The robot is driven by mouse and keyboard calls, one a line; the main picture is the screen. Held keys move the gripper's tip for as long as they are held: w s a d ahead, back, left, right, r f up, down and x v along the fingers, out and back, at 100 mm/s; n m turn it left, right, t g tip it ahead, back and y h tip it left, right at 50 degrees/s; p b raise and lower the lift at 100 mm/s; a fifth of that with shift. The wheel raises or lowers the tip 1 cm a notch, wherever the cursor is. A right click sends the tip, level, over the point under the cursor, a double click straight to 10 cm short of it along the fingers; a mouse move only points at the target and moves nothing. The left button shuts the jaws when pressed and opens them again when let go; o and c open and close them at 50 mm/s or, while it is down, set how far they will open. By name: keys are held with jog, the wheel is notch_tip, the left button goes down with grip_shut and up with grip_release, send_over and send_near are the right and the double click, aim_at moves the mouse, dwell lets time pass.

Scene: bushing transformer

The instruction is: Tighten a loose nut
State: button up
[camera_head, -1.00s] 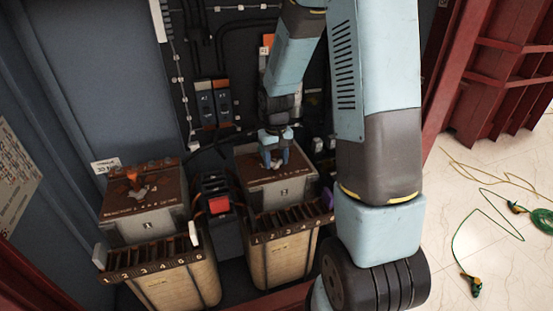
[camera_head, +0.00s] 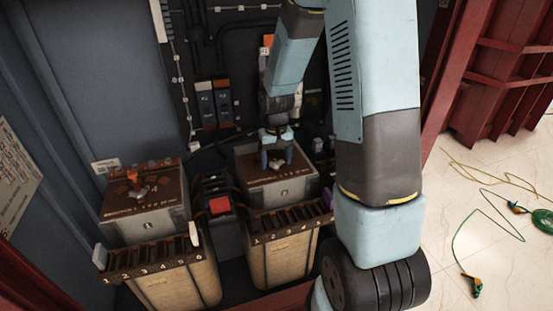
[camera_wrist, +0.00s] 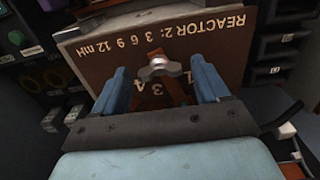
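My gripper (camera_head: 276,158) is over the brown top of the right reactor box (camera_head: 280,188), fingers pointing down. In the wrist view its two blue fingers (camera_wrist: 160,78) are apart, with a gap on both sides of a grey wing nut (camera_wrist: 158,69). The nut sits on a bolt over an orange-brown strip on the panel marked "REACTOR 2: 3 6 9 12 mH" (camera_wrist: 105,40). The fingers do not appear to touch the nut. Its thread and how tight it sits cannot be seen.
A second reactor box (camera_head: 145,222) with an orange-brown strip and a grey nut on top stands at left. Black cables and blue-fronted modules (camera_head: 214,104) are on the back wall. A red frame post stands at right.

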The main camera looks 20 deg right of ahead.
aim_at(276, 161)
notch_tip(276, 161, up, 14)
jog(key=shift+f, duration=0.15)
dwell(0.7)
jog(key=s+r+t, duration=0.2)
jog(key=s+r, duration=0.5)
jog(key=s, duration=0.4)
jog(key=s+r+t, duration=0.3)
jog(key=s+r, duration=0.4)
jog(key=s, duration=0.5)
jog(key=shift+s+r+t, duration=0.15)
jog(key=shift+r+t, duration=0.15)
jog(key=shift+r, duration=0.05)
